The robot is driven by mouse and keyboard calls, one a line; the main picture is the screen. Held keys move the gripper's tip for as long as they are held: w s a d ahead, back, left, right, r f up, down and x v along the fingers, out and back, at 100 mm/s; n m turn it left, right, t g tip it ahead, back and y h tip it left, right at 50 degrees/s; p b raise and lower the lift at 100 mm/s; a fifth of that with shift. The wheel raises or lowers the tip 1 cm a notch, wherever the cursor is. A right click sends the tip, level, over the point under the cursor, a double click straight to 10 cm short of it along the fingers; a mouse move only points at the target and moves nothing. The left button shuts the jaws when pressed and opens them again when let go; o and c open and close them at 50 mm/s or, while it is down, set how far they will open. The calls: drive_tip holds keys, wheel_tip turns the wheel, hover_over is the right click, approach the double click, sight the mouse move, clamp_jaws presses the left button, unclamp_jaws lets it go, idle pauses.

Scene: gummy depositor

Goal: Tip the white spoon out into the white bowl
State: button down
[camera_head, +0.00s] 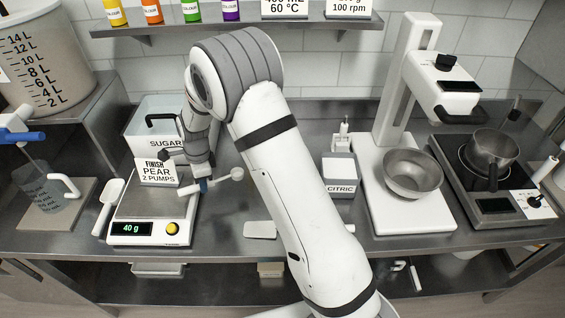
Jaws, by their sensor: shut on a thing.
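My gripper (196,184) is shut on the handle of the white spoon (236,174). The spoon points right, and its head is held out beyond the right edge of the scale (135,208). I cannot tell what is in the spoon. The scale reads 40 g. I cannot make out a white bowl; my gripper and arm hide part of the bench and scale. A steel bowl (412,176) stands on the white stand at the right.
A white sugar bin (150,112) and a pear card (157,172) stand behind the scale. A white scoop (108,204) is at its left. A citric box (340,180) and a pot on a hotplate (478,152) are to the right. A flat white piece (260,230) lies at the front.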

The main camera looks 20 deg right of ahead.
drive_tip(key=shift+r, duration=2.4)
drive_tip(key=s+b, duration=0.1)
drive_tip(key=s, duration=0.7)
drive_tip(key=shift+a+b, duration=0.2)
drive_tip(key=shift+b, duration=0.1)
drive_tip(key=shift+s+f, duration=0.1)
